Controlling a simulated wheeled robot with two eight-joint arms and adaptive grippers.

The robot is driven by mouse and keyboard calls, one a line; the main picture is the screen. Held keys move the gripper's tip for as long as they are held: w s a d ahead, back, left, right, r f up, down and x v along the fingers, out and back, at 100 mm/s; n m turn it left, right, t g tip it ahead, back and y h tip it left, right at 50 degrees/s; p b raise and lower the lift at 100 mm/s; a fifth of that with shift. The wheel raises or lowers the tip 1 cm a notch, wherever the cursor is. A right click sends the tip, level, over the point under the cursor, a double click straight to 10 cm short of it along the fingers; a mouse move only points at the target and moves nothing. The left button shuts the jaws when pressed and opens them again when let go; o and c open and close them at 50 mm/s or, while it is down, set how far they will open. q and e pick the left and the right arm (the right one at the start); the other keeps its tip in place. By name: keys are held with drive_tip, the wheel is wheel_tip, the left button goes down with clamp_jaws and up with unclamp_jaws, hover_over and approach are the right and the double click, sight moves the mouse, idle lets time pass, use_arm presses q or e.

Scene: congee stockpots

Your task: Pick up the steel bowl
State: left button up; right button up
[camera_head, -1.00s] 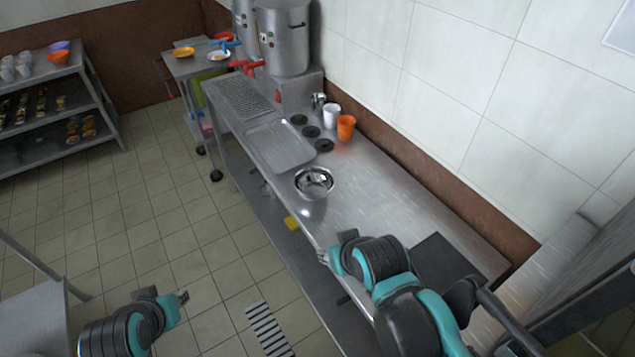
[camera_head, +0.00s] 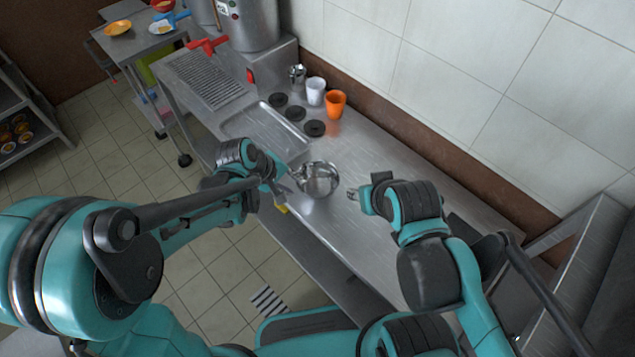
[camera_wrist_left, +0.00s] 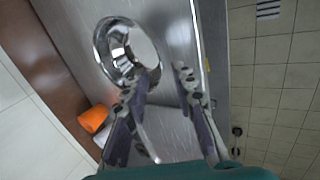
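The shiny steel bowl (camera_head: 319,181) is on the steel counter (camera_head: 372,160), near its front edge. My left gripper (camera_head: 283,185) is at the bowl's left side, close to the rim. In the left wrist view the left gripper (camera_wrist_left: 163,72) has its fingers spread apart. One finger overlaps the rim of the bowl (camera_wrist_left: 103,48); I cannot tell whether it touches. The other finger is outside the bowl, over the counter. My right gripper (camera_head: 353,194) is a little right of the bowl and apart from it; its finger gap is too small to read.
An orange cup (camera_head: 335,104), a white cup (camera_head: 315,92) and a steel container (camera_head: 297,77) stand by the wall. Black round discs (camera_head: 314,128) and a sunken tray (camera_head: 262,130) lie behind the bowl. The counter right of the cups is clear.

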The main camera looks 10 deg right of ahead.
sight(303, 191)
use_arm(q)
drive_tip(key=x, duration=0.1)
drive_tip(key=b+x, duration=0.1)
drive_tip(key=shift+s+d+f, duration=0.15)
drive_tip(key=shift+d+f, duration=0.15)
drive_tip(key=shift+f, duration=0.05)
drive_tip(key=b+x, duration=0.1)
drive_tip(key=x, duration=0.3)
drive_tip(key=shift+s+d+f+b, duration=0.1)
drive_tip(key=shift+d+b, duration=0.05)
drive_tip(key=shift+b, duration=0.15)
clamp_jaws()
